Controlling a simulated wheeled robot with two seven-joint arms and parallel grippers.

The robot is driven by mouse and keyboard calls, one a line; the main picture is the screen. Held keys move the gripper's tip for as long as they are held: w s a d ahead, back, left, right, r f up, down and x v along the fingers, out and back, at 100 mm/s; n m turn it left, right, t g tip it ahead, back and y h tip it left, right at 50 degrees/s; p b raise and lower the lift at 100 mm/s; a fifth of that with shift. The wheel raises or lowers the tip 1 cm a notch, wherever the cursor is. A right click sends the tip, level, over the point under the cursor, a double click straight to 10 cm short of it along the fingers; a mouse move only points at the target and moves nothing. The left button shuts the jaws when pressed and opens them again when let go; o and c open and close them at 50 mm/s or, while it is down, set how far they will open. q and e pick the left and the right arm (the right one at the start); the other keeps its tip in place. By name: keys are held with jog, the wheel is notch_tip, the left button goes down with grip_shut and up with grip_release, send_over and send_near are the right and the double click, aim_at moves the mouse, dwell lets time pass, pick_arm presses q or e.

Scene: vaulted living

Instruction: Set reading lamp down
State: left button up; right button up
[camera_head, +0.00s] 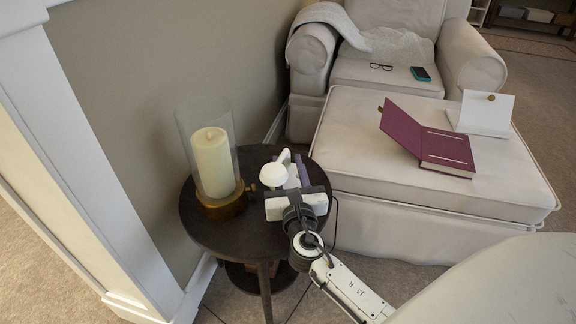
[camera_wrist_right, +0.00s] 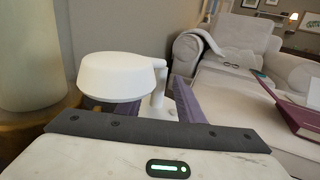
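The reading lamp (camera_head: 273,175) is white with a round, flat-topped head on a thin stem. It is upright at the right part of the small dark round table (camera_head: 228,237). In the right wrist view the lamp head (camera_wrist_right: 120,77) is close and hides part of one finger. My right gripper (camera_head: 294,178) reaches over the table from the lower right. Its two purple-grey fingers (camera_wrist_right: 158,108) stand apart, one on each side of the lamp's lower part. Finger contact with the lamp is hard to see, and its base is partly hidden. My left gripper is not in view.
A cream candle (camera_head: 212,162) in a glass cylinder with a brass base stands on the table, left of the lamp. A wall is behind. A pale ottoman (camera_head: 350,140) with an open purple book (camera_head: 446,148) is close on the right, before an armchair (camera_head: 390,75).

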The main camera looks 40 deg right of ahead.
jog(key=shift+r, duration=0.25)
jog(key=p+v, duration=0.1)
jog(key=v, duration=1.1)
jog(key=shift+p, duration=0.3)
